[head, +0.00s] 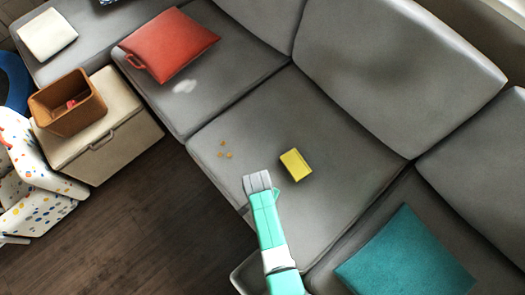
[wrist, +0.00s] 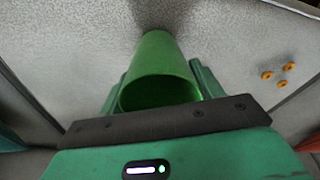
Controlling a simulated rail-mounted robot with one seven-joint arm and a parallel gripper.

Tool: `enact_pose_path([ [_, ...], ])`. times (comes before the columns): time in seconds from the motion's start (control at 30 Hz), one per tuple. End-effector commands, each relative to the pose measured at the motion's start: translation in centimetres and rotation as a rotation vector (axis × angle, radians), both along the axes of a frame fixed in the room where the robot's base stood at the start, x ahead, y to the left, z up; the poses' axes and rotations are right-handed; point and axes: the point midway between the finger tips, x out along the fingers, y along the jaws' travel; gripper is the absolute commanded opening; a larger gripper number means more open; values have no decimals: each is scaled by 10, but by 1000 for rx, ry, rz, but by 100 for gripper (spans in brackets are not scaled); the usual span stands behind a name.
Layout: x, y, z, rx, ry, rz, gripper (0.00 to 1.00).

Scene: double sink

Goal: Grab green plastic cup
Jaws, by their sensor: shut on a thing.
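The green plastic cup (wrist: 158,60) is in the wrist view, between the two green fingers of my gripper (wrist: 162,78). Its wide open mouth faces the wrist camera and its narrower end points away toward the grey seat. My gripper is shut on the cup, with a finger at its left and right sides. In the head view my gripper (head: 257,182) is over the front part of the middle grey seat cushion (head: 325,130). The cup cannot be made out there. I cannot tell whether the cup touches the seat.
A yellow sponge-like block (head: 295,164) lies right of my gripper. Several small orange rings (head: 225,154) lie to its upper left. A teal pillow (head: 405,258) lies lower right, a red pillow (head: 168,44) upper left. A brown bin (head: 66,108) stands on a beige box (head: 100,135).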

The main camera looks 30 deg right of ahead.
Motion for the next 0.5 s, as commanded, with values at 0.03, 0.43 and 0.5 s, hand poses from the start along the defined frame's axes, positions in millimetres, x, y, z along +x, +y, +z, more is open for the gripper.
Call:
enact_pose_path([
  [0.03, 0, 0, 0, 0, 0, 0, 43],
  [0.43, 0, 0, 43, 0, 0, 0, 43],
  [0.5, -17, 1, 40, 1, 4, 0, 43],
])
